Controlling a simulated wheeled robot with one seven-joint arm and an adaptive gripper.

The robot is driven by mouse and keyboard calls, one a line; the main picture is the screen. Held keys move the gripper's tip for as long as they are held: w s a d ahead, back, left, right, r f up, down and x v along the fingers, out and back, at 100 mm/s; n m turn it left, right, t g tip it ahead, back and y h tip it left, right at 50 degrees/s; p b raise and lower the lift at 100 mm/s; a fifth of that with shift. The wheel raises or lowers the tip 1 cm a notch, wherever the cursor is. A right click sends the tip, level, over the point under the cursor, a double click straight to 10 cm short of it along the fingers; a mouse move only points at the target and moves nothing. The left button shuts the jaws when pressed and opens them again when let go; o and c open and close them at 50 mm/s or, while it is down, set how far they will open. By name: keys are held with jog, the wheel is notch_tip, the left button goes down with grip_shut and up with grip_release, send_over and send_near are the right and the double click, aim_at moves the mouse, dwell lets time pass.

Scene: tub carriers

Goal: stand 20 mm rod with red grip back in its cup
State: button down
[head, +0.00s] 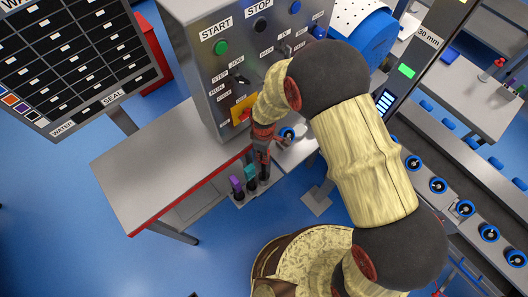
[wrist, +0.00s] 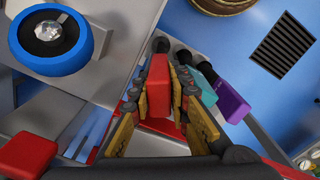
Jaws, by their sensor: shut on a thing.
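The rod's red grip (wrist: 157,88) is between the fingers of my gripper (wrist: 166,95) in the wrist view, and the gripper is shut on it. A black round part (wrist: 160,45) shows just beyond the grip's far end; I cannot tell whether the rod is inside a cup. In the head view my gripper (head: 262,150) is over the right end of a small rack (head: 240,203) at the table's edge. The red grip is mostly hidden there. A teal grip (wrist: 206,76) and a purple grip (wrist: 231,102) stand in the row beside it.
A grey table (head: 165,160) with a red edge lies left of the rack. A control box (head: 225,80) with buttons stands behind my gripper. A blue ring part (wrist: 80,55) is close by at upper left in the wrist view. Blue floor is open in front.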

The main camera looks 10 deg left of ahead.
jog(key=shift+f+b, duration=1.2)
jog(key=shift+f, duration=0.85)
jog(key=c, duration=1.6)
grip_release()
notch_tip(320, 180, up, 12)
